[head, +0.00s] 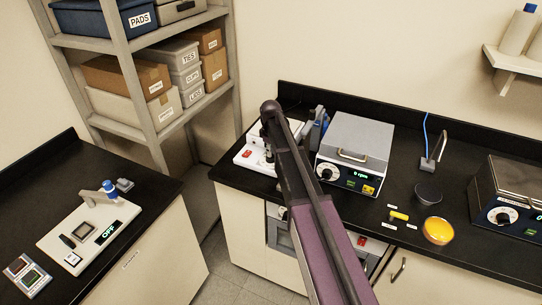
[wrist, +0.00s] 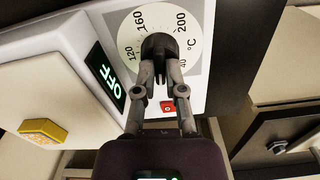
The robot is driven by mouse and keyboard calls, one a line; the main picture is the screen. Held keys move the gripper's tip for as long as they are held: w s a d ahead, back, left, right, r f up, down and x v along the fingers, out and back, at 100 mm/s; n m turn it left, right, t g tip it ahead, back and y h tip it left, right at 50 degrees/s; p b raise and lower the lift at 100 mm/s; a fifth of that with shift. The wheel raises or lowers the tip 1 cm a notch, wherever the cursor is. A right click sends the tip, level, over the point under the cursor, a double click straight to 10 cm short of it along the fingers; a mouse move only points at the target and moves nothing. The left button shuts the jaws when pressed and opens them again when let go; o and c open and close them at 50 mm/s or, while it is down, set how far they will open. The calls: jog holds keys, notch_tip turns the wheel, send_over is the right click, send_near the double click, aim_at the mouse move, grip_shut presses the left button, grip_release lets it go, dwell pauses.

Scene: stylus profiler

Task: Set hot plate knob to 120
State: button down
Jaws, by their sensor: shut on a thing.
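The hot plate is a white unit (head: 246,158) at the left end of the right-hand bench in the head view, partly hidden behind my arm. In the wrist view its white front panel (wrist: 200,95) carries a round dial marked 120, 160, 200, 40 and °C. The black knob (wrist: 158,44) sits at the dial's centre. My gripper (wrist: 159,68) is shut on the knob, one finger on each side. The fingers cover part of the dial, and I cannot tell which number the knob points to. A green display (wrist: 104,76) on the panel reads OFF.
A red switch (wrist: 168,107) is close below the knob. A grey-lidded unit (head: 357,141) showing 0 rpm stands right of the hot plate. A dark bowl (head: 428,194) and a yellow-orange dish (head: 438,231) are farther right.

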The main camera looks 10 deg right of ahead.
jog(key=m, duration=0.4)
jog(key=shift+m, duration=2.2)
jog(key=m, duration=0.8)
jog(key=c, duration=0.7)
grip_release()
jog(key=shift+r, duration=0.1)
notch_tip(320, 180, up, 8)
jog(key=p, duration=0.8)
